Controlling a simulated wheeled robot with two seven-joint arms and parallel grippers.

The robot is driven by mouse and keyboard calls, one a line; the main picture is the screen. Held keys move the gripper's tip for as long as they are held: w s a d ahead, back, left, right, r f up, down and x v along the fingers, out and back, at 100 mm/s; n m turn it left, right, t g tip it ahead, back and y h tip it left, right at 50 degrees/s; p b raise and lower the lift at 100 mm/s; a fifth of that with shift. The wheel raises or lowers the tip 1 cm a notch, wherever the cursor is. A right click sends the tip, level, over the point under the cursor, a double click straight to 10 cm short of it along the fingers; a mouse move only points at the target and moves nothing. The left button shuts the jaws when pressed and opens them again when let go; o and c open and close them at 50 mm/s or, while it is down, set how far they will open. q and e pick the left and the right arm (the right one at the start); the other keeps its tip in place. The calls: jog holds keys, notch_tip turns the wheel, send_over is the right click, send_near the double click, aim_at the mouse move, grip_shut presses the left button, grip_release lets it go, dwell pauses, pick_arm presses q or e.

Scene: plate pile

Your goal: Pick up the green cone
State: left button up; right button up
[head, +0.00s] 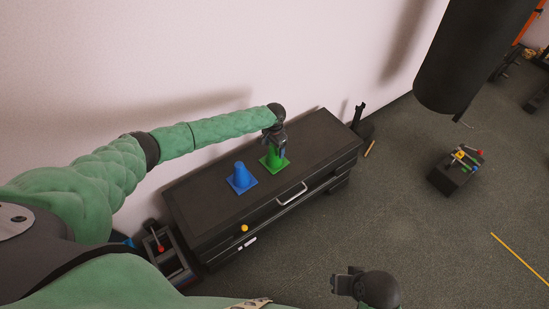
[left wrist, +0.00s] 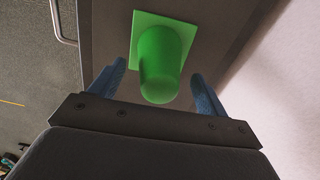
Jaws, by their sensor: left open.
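The green cone (head: 272,162) stands upright on its square base on top of the dark cabinet (head: 209,199). In the left wrist view the cone (left wrist: 161,62) points toward the camera, its tip between the two fingers. My left gripper (head: 276,146) is directly above the cone, partly hiding its top. In the left wrist view this gripper (left wrist: 158,85) is open, with a gap on both sides of the cone. My right gripper (head: 345,284) is low in the head view, away from the cabinet; its finger opening is not clear.
A blue cone (head: 241,177) stands on the cabinet just left of the green one. The wall (head: 150,60) runs close behind the cabinet. A black punching bag (head: 470,55) hangs at the upper right. A small dark box with coloured items (head: 455,175) is on the floor.

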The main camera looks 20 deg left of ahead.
pick_arm(q)
jog(key=shift+f, duration=0.9)
jog(key=c, duration=1.4)
jog(key=shift+c, duration=0.2)
